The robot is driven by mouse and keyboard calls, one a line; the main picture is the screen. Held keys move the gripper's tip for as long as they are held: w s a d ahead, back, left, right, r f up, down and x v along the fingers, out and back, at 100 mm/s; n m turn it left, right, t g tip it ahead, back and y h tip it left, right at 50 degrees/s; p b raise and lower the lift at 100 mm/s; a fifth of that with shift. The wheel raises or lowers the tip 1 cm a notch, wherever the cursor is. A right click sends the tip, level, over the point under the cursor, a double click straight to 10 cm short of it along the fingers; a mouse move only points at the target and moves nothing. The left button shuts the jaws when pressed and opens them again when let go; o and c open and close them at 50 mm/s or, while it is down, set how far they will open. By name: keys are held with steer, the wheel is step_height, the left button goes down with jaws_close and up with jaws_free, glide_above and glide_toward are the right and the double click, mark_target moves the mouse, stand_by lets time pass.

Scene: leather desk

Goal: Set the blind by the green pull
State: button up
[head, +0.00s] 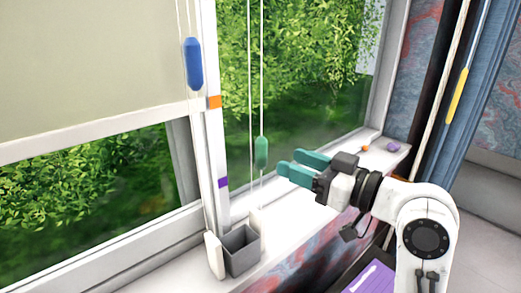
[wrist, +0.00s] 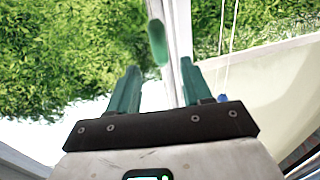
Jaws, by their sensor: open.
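The green pull (head: 261,153) hangs upright on a thin cord in front of the right window pane. In the wrist view the green pull (wrist: 157,42) shows beyond the fingertips, in line with the gap between them. My gripper (head: 284,168) has teal fingers, open and empty, just right of the pull in the head view and seemingly not touching it. The fingers also show in the wrist view (wrist: 159,66). A cream blind (head: 90,60) covers the upper left window; its white bottom bar is near an orange mark (head: 214,102) on the post. A purple mark (head: 223,183) is lower.
A blue pull (head: 193,63) hangs by the blind and a yellow pull (head: 456,96) hangs at right. A grey open box (head: 240,250) stands on the sill below the green pull. Small orange (head: 366,148) and purple (head: 393,147) objects lie on the sill.

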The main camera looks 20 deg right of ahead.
mark_target(266, 153)
steer(key=p+x, duration=0.1)
steer(key=x, duration=0.8)
steer(key=shift+f, duration=0.1)
jaws_close()
stand_by(0.4)
